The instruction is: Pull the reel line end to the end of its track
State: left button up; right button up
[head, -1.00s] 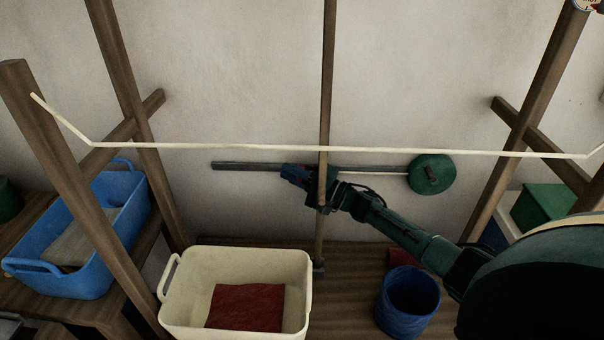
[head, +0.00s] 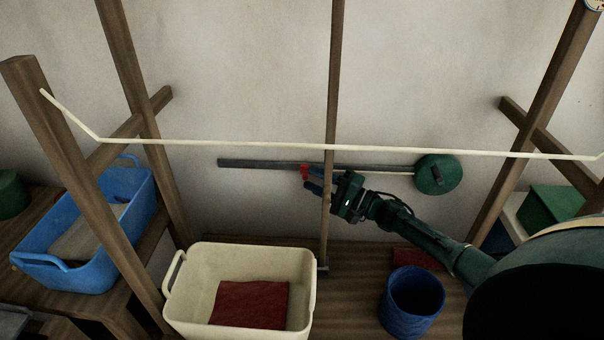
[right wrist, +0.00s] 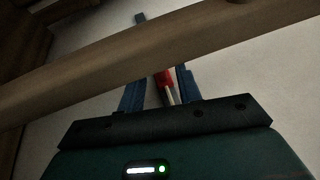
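The green reel (head: 437,174) hangs on the back wall at the right end of a dark grey track (head: 250,163). The red line end (head: 305,171) sits partway along the track, and a pale line runs from it toward the reel. In the right wrist view the red line end (right wrist: 163,77) lies between and slightly beyond two spread blue fingers. My right gripper (head: 312,180) is open, just below and right of the line end, behind a thin wooden pole. I cannot tell whether a finger touches it. My left gripper is not in view.
A thin wooden pole (head: 335,100) stands in front of my right gripper. A white cord (head: 250,143) spans the posts. Below are a cream tub (head: 185,310) with red cloth, a blue bucket (head: 412,300) and a blue basket (head: 60,255) at left.

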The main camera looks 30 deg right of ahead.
jog(key=v, duration=0.8)
jog(key=shift+s, duration=0.1)
